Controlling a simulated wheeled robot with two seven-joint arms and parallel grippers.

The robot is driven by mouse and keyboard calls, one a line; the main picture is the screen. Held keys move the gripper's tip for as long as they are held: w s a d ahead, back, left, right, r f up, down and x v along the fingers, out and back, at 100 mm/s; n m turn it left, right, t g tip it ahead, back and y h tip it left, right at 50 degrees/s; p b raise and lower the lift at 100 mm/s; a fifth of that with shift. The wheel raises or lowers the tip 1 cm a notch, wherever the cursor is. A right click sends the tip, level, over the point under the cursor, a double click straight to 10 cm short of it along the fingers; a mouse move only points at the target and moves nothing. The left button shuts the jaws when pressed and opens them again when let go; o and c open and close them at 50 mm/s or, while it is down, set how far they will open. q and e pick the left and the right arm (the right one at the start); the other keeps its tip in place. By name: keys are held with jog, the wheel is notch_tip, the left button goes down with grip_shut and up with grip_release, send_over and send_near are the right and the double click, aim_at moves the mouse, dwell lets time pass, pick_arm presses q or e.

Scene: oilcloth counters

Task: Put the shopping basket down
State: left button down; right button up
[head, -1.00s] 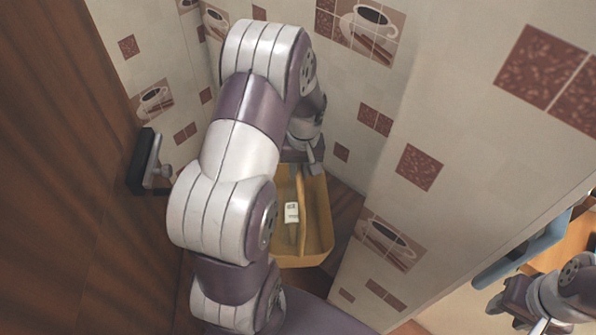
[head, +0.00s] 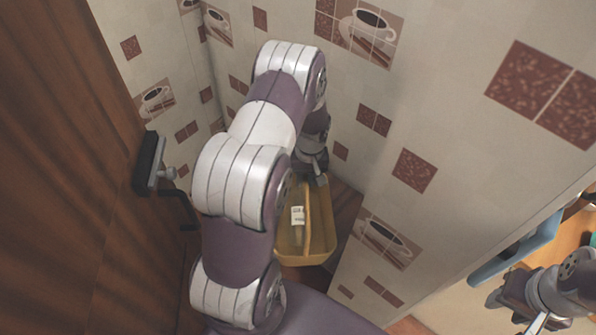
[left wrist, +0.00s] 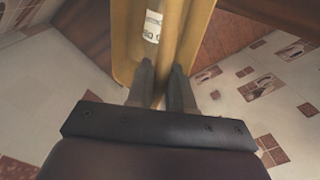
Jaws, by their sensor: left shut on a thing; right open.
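The yellow shopping basket (head: 305,258) hangs below my left gripper (head: 318,176) in the head view, in the narrow space between the tiled walls. A small white item with dark print (head: 297,216) lies inside it. In the left wrist view, the two fingers of my left gripper (left wrist: 160,78) close on the handle of the basket (left wrist: 200,22). I cannot tell whether the basket's bottom touches anything. My right gripper (head: 530,322) is at the lower right of the head view, apart from the basket and open; its fingertips are small and partly cut off.
A brown wooden door (head: 60,190) with a dark handle fitting (head: 150,163) stands at the left. Tiled walls (head: 430,110) close in behind and to the right. A brown wooden surface (head: 345,205) shows beside the basket. A light blue edge (head: 515,250) shows near my right arm.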

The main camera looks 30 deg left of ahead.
pick_arm(q)
jog(key=shift+w+f, duration=0.15)
jog(key=shift+w, duration=0.1)
jog(key=c, duration=1)
grip_release()
jog(key=shift+s, duration=0.15)
pick_arm(e)
jog(key=shift+r, duration=0.2)
pick_arm(q)
jog(key=shift+r, duration=0.4)
notch_tip(320, 180, up, 11)
jog(key=b, duration=0.2)
jog(key=shift+w+d+r, duration=0.15)
jog(key=shift+w, duration=0.15)
pick_arm(e)
notch_tip(320, 180, down, 2)
jog(key=shift+f, duration=0.15)
